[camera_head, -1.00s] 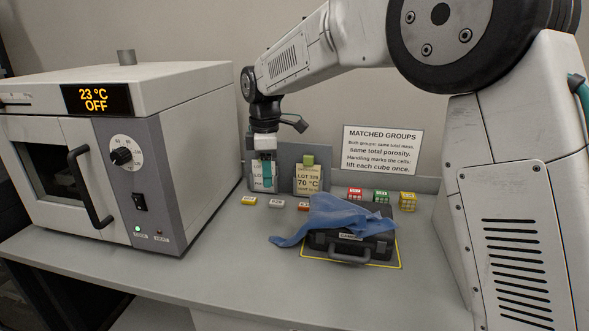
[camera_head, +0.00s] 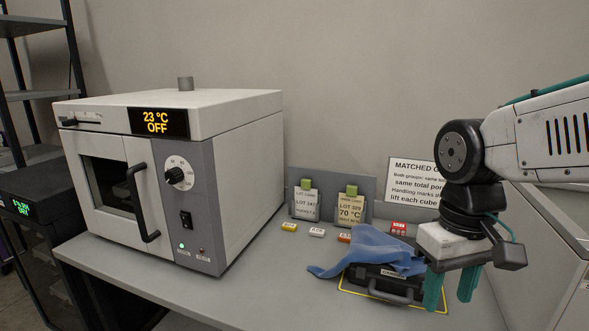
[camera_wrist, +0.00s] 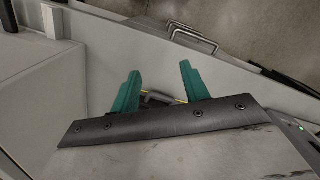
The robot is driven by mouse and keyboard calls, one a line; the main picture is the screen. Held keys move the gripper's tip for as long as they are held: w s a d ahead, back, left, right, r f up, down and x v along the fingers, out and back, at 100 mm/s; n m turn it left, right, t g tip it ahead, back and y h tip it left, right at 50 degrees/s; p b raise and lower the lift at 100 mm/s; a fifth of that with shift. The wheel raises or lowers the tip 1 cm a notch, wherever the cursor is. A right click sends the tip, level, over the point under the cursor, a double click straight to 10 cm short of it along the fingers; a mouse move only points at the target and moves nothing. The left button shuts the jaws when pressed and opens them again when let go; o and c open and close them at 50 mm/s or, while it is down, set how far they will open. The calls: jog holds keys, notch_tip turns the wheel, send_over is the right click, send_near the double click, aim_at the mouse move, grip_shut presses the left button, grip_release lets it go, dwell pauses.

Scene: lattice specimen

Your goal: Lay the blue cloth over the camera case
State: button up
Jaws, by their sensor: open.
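The blue cloth (camera_head: 362,250) lies draped over the back and left part of the dark camera case (camera_head: 385,283) in the head view. One end of the cloth hangs off to the left onto the bench. The case's front, with its label and handle, is uncovered; its right end is hidden behind my gripper. My gripper (camera_head: 450,290) is open and empty, its teal fingers pointing down in front of the case's right side. In the wrist view my gripper (camera_wrist: 158,84) shows spread fingers with nothing between them but a bit of the case's handle beyond.
An oven (camera_head: 175,180) reading 23 °C OFF stands at the left. Small labelled blocks, including a yellow one (camera_head: 289,227) and a red one (camera_head: 398,228), sit behind the case near two lot cards and a sign (camera_head: 412,180). The bench front (camera_head: 270,295) is clear.

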jog(key=s+d+m+t, duration=0.2)
jog(key=s+d, duration=0.2)
jog(key=s, duration=0.4)
jog(key=shift+s, duration=0.4)
dwell(1.4)
